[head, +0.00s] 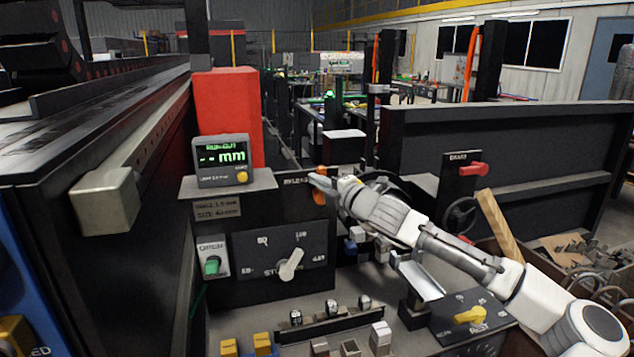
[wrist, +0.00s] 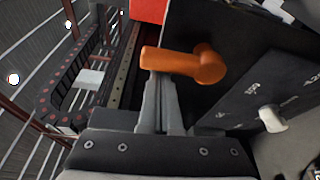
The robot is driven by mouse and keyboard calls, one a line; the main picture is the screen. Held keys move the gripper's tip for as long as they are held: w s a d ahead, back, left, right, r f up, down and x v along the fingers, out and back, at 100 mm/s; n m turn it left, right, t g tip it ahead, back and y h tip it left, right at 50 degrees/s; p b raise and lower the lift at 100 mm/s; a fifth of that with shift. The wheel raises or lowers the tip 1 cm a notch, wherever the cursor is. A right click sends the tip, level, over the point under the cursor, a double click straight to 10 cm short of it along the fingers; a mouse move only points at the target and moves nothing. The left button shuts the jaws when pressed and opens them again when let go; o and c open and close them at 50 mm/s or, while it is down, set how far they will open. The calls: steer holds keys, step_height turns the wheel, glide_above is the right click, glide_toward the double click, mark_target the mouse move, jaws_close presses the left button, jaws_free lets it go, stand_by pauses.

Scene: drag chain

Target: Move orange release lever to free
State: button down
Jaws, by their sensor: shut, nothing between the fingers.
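The orange release lever (wrist: 185,64) shows large in the wrist view, with a rounded knob at its right end. In the head view the orange lever (head: 320,197) is a small piece at the upper right corner of the black panel, partly hidden by my gripper. My gripper (head: 318,181) reaches in from the right. In the wrist view my gripper (wrist: 161,92) has its fingers together and empty. Their tips lie right at the left part of the lever; I cannot tell whether they touch it.
The black panel carries a white rotary knob (head: 291,264) and a green button (head: 211,266). A digital display (head: 222,160) sits on top, before a red block (head: 232,108). A red brake handle (head: 473,169) and a yellow knob (head: 470,315) are on the right. A wooden bar (head: 498,226) leans near my arm.

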steer(key=p+v, duration=0.1)
steer(key=v, duration=1.6)
steer(key=shift+s+d, duration=0.15)
steer(key=shift+f, duration=0.1)
